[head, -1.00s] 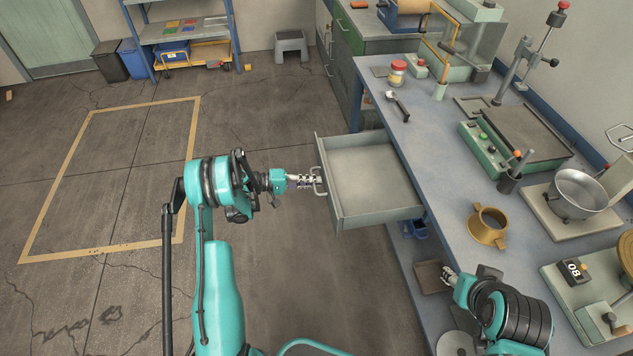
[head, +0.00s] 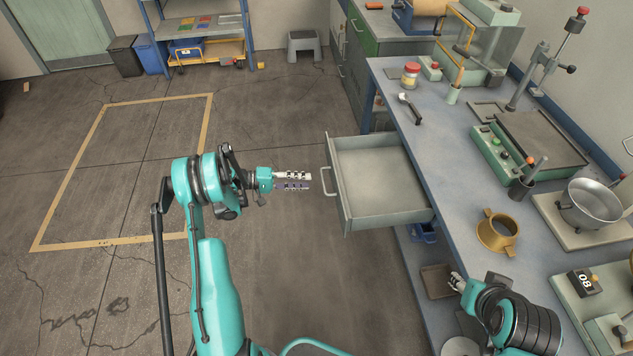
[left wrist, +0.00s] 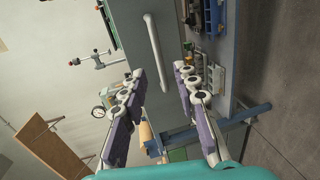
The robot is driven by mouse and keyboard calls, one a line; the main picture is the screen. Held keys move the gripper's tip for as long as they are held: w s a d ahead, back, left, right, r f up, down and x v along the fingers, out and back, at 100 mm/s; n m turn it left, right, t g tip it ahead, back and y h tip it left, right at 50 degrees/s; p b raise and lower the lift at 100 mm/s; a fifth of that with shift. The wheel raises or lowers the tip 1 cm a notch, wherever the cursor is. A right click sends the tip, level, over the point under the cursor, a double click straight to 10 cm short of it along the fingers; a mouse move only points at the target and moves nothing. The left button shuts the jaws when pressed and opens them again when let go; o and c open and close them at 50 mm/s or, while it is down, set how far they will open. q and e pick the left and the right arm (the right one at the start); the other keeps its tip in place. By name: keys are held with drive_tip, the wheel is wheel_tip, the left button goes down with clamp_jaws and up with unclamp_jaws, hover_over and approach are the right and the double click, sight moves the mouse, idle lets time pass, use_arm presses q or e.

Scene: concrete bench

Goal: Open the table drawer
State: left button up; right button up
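The table drawer (head: 376,176) is pulled well out from the side of the bench, and its inside is empty. Its handle (head: 328,181) is on the front panel. My left gripper (head: 309,181) is open and empty, a short way left of the handle and apart from it. In the left wrist view the handle (left wrist: 158,52) is a pale bar on the drawer front, beyond the two spread fingers (left wrist: 160,92). My right gripper (head: 458,282) is low by the bench's near edge; its fingers are small and their opening is unclear.
The bench top (head: 440,150) holds a jar with a red lid (head: 410,74), a brass cup (head: 497,231), a metal pan (head: 588,203) and a green-based device (head: 510,150). The floor left of the drawer is clear. A step stool (head: 304,44) stands at the back.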

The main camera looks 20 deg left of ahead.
use_arm(q)
drive_tip(key=shift+v, duration=2.15)
drive_tip(key=shift+a, duration=0.1)
drive_tip(key=s+d+r+m+g+y, duration=0.1)
drive_tip(key=d+r+y, duration=0.2)
drive_tip(key=d+r, duration=0.45)
drive_tip(key=s+d+r+g+y, duration=0.2)
drive_tip(key=d+r+y, duration=0.1)
drive_tip(key=d+r, duration=0.45)
drive_tip(key=s+d+r+m+t+y, duration=0.1)
drive_tip(key=s+r+m+y, duration=0.1)
drive_tip(key=s, duration=0.8)
drive_tip(key=s+d+r+m+t+y, duration=0.1)
drive_tip(key=s+y, duration=0.4)
drive_tip(key=s, duration=0.6)
drive_tip(key=shift+s+d+r+m+y, duration=0.3)
drive_tip(key=shift+d+r+m, duration=0.35)
drive_tip(key=shift+m, duration=0.35)
